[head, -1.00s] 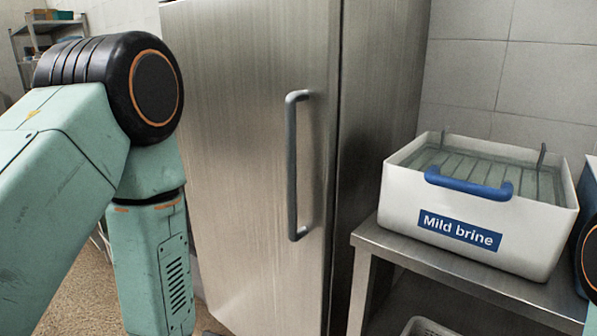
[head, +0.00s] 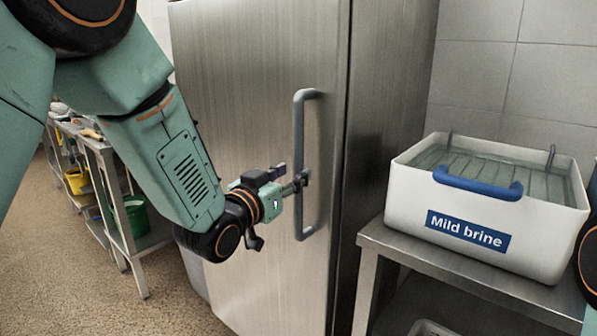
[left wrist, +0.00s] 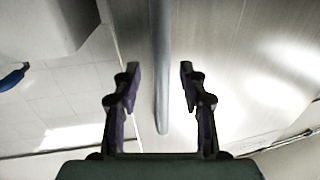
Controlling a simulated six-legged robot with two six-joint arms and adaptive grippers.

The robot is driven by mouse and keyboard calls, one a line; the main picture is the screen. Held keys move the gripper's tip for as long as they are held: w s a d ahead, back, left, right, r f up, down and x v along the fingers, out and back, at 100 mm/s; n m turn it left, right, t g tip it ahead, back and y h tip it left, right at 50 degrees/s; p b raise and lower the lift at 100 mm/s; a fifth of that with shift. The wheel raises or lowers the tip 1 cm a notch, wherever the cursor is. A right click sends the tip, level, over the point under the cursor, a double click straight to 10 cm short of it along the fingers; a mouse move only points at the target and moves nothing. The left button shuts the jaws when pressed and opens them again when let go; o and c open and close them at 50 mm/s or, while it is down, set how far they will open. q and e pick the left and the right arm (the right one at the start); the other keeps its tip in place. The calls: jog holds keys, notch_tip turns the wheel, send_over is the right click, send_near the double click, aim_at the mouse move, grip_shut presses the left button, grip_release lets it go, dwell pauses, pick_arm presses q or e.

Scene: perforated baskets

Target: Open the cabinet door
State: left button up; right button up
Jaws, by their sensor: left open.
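The tall steel cabinet door (head: 245,110) is shut in the head view. Its grey vertical bar handle (head: 299,135) is near the door's right edge. My left gripper (head: 303,181) reaches in from the left at the handle's middle to lower part. In the left wrist view the open fingers of my left gripper (left wrist: 158,85) stand apart, with the handle (left wrist: 161,75) running between them. A gap shows on both sides of the bar, and I cannot see either finger touching it. My right gripper is not in view.
A white tub labelled "Mild brine" (head: 420,205) with a blue handle stands on a steel table (head: 400,248) right of the cabinet. Steel shelving (head: 98,155) with a green bucket (head: 133,217) stands at the left. The floor (head: 85,285) in front of it is clear.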

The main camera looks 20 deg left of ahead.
aim_at(296, 171)
pick_arm(q)
jog(key=x, duration=0.3)
jog(key=shift+w+f, duration=0.25)
jog(key=shift+w, duration=0.05)
jog(key=shift+w+d+r, duration=0.1)
jog(key=shift+w+r, duration=0.05)
jog(key=shift+w, duration=0.05)
grip_shut()
dwell(0.5)
